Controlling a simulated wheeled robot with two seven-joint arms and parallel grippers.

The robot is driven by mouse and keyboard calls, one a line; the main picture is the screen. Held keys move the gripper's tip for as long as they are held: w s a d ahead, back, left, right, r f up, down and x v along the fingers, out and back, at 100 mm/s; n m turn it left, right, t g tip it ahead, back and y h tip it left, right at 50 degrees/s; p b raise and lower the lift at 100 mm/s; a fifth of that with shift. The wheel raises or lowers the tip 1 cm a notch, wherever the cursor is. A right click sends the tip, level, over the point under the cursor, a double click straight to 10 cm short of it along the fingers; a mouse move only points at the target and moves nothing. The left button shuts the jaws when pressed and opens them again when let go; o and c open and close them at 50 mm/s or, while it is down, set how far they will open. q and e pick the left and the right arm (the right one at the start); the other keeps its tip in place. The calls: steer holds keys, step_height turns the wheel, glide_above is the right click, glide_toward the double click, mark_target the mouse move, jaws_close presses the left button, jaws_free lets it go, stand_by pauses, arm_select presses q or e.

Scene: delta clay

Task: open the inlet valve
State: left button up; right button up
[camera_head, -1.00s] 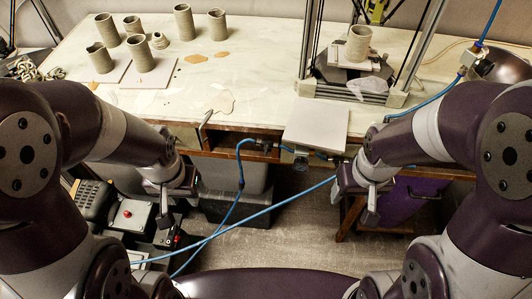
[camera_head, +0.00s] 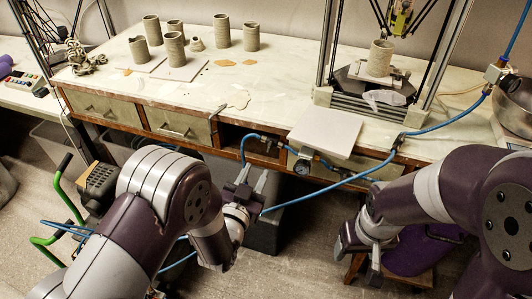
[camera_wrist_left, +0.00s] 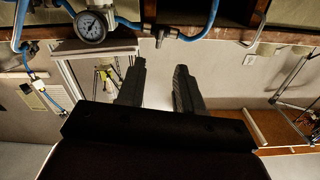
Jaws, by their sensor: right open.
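A pressure gauge (camera_head: 302,168) sits on the blue air line at the bench front; it also shows at the upper left of the left wrist view (camera_wrist_left: 91,26). A small dark fitting on this line (camera_wrist_left: 160,34) shows in the left wrist view; I cannot tell for certain whether it is the inlet valve, or its handle position. My left gripper (camera_head: 252,181) is open and empty, below and left of the gauge, apart from the line. Its two fingers (camera_wrist_left: 158,88) stand apart in the wrist view. My right gripper (camera_head: 358,256) is open and empty, low at right.
A pale board (camera_head: 326,131) overhangs the bench edge above the gauge. A blue hose (camera_head: 325,186) hangs across the space before the bench. Clay cylinders (camera_head: 222,32) stand on the bench top (camera_head: 200,90).

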mark_target(270, 146)
arm_select(q)
steer(key=x, duration=0.9)
steer(key=shift+d, duration=0.1)
jaws_close()
